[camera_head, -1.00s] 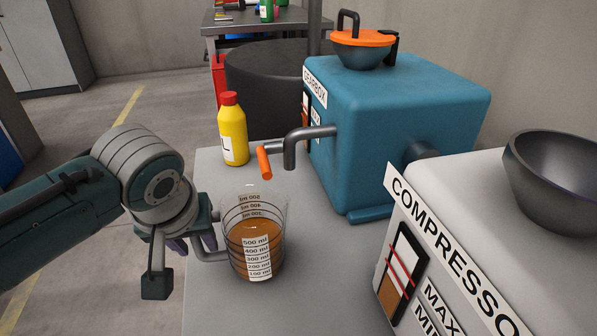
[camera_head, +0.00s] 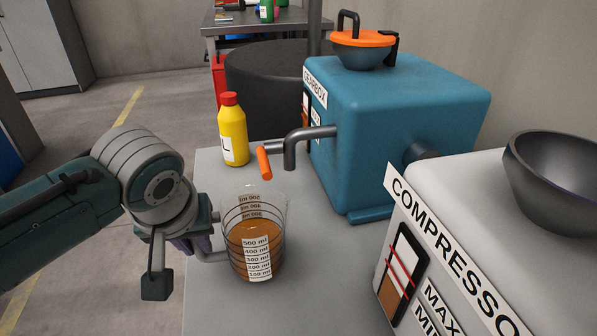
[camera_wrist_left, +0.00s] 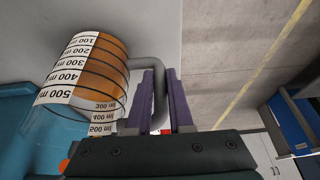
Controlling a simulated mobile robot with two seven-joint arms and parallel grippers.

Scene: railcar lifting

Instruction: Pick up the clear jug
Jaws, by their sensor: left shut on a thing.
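The clear jug (camera_head: 255,236) stands upright on the grey bench top, holding brown liquid to about the 500 ml mark. Its handle points left in the head view. My left gripper (camera_head: 203,246) is at the jug's left side, shut on the handle. In the left wrist view the jug (camera_wrist_left: 88,70) is at the upper left, and its grey handle (camera_wrist_left: 158,90) lies between the two purple fingers of the gripper (camera_wrist_left: 161,85). Part of the handle is hidden behind the fingers. My right gripper is not in view.
A yellow bottle (camera_head: 232,132) with a red cap stands behind the jug. The grey compressor (camera_head: 450,240) with a dark bowl (camera_head: 560,180) is at right. The bench (camera_head: 310,270) between is clear.

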